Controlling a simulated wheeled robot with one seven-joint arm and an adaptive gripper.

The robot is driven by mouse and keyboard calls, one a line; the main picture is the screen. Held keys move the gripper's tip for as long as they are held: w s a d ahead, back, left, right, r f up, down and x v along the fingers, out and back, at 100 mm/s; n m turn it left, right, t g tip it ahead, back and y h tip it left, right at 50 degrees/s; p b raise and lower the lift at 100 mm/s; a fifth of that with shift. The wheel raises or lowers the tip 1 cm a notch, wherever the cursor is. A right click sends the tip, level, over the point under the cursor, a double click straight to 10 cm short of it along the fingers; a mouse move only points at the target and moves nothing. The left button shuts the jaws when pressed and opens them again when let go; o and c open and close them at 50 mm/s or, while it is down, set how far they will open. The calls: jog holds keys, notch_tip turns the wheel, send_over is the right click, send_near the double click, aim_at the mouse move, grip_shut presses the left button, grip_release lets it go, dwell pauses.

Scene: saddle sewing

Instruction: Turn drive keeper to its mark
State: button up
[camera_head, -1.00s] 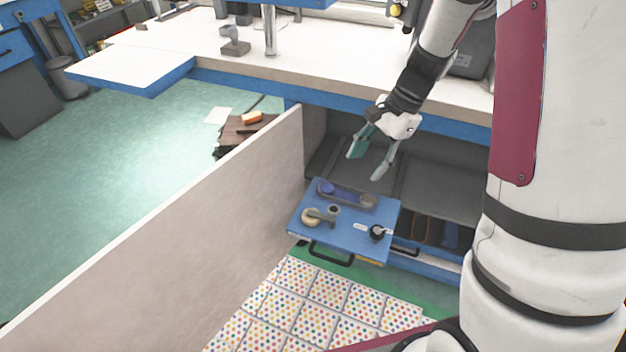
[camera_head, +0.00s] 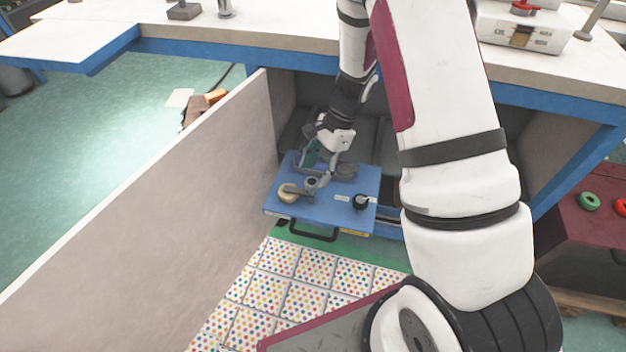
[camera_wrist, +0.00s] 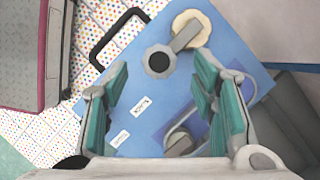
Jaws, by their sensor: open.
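A blue panel (camera_head: 322,211) sits low in the bench opening; it also fills the middle of the wrist view (camera_wrist: 225,45). On it is a grey faceted knob with a dark centre (camera_wrist: 159,61), its grey arm reaching over a tan disc (camera_wrist: 187,20). I take this to be the drive keeper; the head view shows it too (camera_head: 311,183). No mark for it is readable. My gripper (camera_wrist: 160,85) is open and empty, teal-padded fingers apart on either side of the knob. In the head view my gripper (camera_head: 318,170) is low over the panel; contact is unclear.
The panel also carries a black knob (camera_head: 360,202), small white labels (camera_wrist: 142,105) and a grey-and-blue looped part (camera_wrist: 180,145). A black handle (camera_head: 313,234) is at its front edge. A tall pale board (camera_head: 150,190) stands left. The bench top (camera_head: 280,42) overhangs behind.

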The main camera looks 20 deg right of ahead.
aim_at(312, 182)
jog(key=shift+b+x, duration=0.35)
jog(key=shift+x, duration=1.15)
grip_shut()
